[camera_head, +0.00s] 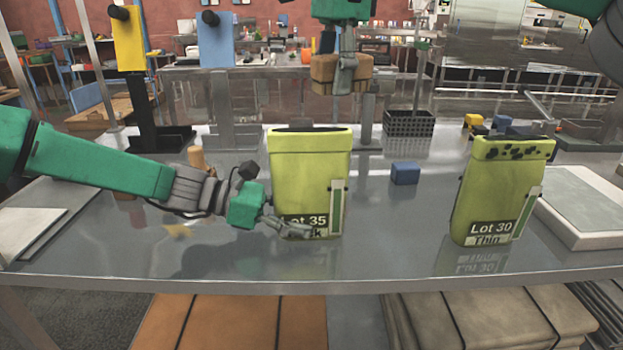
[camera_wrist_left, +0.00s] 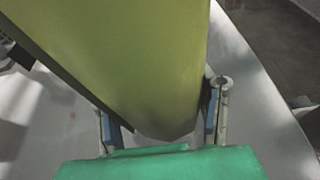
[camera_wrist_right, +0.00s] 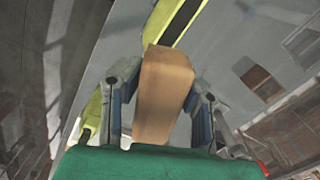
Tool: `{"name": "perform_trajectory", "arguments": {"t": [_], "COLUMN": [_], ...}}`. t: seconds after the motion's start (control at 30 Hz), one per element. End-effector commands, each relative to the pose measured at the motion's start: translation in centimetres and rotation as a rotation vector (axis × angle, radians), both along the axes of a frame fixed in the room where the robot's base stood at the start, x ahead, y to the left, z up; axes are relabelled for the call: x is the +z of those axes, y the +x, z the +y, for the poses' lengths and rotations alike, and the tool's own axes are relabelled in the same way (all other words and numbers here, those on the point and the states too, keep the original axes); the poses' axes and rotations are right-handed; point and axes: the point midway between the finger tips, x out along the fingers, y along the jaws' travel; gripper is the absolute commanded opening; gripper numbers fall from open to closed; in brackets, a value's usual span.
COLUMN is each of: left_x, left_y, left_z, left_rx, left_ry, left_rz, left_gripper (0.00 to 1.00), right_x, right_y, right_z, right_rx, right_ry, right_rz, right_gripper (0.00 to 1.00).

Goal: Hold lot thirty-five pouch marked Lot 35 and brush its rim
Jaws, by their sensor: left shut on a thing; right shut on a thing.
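The yellow-green pouch marked Lot 35 (camera_head: 309,175) stands upright on the metal table, with a dark opening at its top. My left gripper (camera_head: 286,228) is shut on its lower part, and the pouch fills much of the left wrist view (camera_wrist_left: 125,60). My right gripper (camera_head: 345,62) is shut on a brown block-shaped brush (camera_head: 328,72), held above and apart from the pouch rim. The brush also shows between the fingers in the right wrist view (camera_wrist_right: 164,95).
A similar pouch marked Lot 30 (camera_head: 500,190), with dark spots along its rim, stands at the right beside a flat pale tray (camera_head: 590,207). A blue block (camera_head: 405,173) and a black basket (camera_head: 409,124) sit behind. Yellow (camera_head: 129,40) and blue (camera_head: 216,42) stands rise at the back left.

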Motion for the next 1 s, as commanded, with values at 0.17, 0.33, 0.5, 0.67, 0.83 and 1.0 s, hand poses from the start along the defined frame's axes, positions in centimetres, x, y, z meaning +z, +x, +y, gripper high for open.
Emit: {"name": "perform_trajectory", "arguments": {"t": [0.17, 0.33, 0.5, 0.67, 0.83, 1.0], "left_x": [-0.1, 0.0, 0.0, 0.4, 1.4, 2.4], "left_y": [0.0, 0.0, 0.0, 0.1, 0.2, 0.2], "left_z": [0.0, 0.0, 0.1, 1.3, 4.6, 8.0], "left_rx": [0.000, 0.000, 0.000, 0.003, 0.004, 0.003], "left_ry": [0.001, 0.001, 0.000, 0.000, 0.000, 0.000], "left_rz": [0.000, 0.000, 0.000, -0.002, -0.002, -0.002], "left_gripper": [0.65, 0.75, 0.75, 0.75, 0.75, 0.75], "right_x": [0.0, 0.0, 0.0, 0.0, 0.0, 0.0], "right_y": [0.0, 0.0, 0.0, 0.0, 0.0, 0.0], "right_z": [0.0, 0.0, 0.0, 0.0, 0.0, 0.0], "right_rx": [0.000, 0.000, 0.000, 0.000, 0.000, 0.000], "right_ry": [0.000, 0.000, 0.000, 0.000, 0.000, 0.000], "right_rz": [0.000, 0.000, 0.000, 0.000, 0.000, 0.000], "right_gripper": [0.00, 0.00, 0.00, 0.00, 0.00, 0.00]}}
